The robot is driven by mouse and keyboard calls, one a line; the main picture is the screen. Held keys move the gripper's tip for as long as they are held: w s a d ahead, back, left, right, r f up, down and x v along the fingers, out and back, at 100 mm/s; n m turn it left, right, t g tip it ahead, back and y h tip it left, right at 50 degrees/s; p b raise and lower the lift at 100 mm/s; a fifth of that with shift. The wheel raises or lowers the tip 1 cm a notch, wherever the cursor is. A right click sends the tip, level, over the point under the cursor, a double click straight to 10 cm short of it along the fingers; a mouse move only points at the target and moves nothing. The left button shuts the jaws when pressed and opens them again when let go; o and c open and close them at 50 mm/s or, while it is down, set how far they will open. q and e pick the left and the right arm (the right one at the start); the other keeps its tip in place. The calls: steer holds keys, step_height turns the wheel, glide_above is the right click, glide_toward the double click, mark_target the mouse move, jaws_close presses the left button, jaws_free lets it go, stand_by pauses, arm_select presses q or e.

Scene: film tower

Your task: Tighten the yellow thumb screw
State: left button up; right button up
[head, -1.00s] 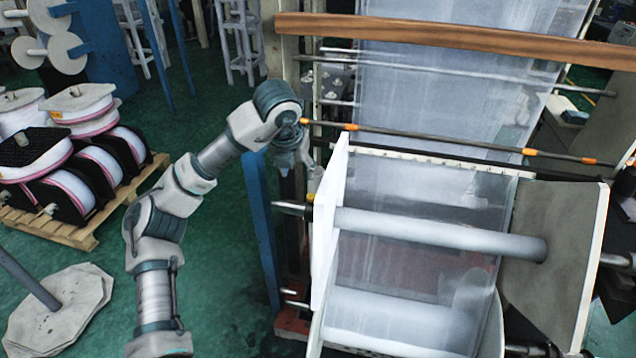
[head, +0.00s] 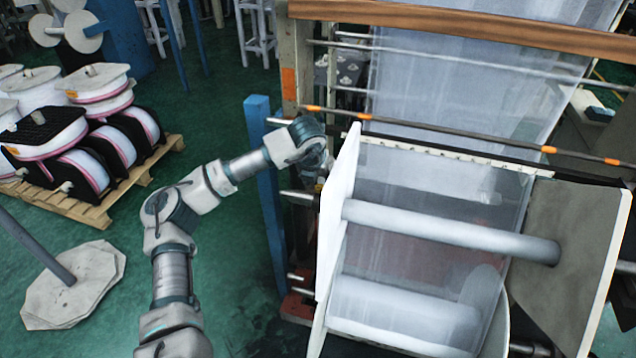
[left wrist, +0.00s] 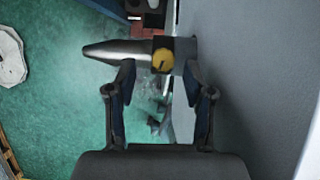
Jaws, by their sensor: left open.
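The yellow thumb screw (left wrist: 163,60) shows in the left wrist view as a round yellow knob with a dark slot. It sits on a dark block (left wrist: 178,50) beside a tapered metal shaft end (left wrist: 115,52). My left gripper (left wrist: 161,80) is open, with one finger on each side below the screw, and nothing shows between its fingers. In the head view my left gripper (head: 322,170) is at the left edge of the white side plate (head: 338,210), partly hidden by its own wrist. The screw is hidden there. My right gripper is not in view.
The side plate stands close to the right of my left gripper. A blue post (head: 264,190) stands to the left of the machine. Rollers with clear film (head: 430,205) fill the right. Spools on a pallet (head: 100,200) stand at far left, with green floor between.

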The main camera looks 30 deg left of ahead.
mark_target(320, 190)
arm_select(q)
steer(key=shift+x, duration=1)
steer(key=shift+w+d+f, duration=0.15)
steer(key=shift+d+f, duration=0.1)
steer(key=shift+f, duration=0.15)
steer(key=shift+a, duration=0.15)
jaws_close()
steer(key=shift+m, duration=0.3)
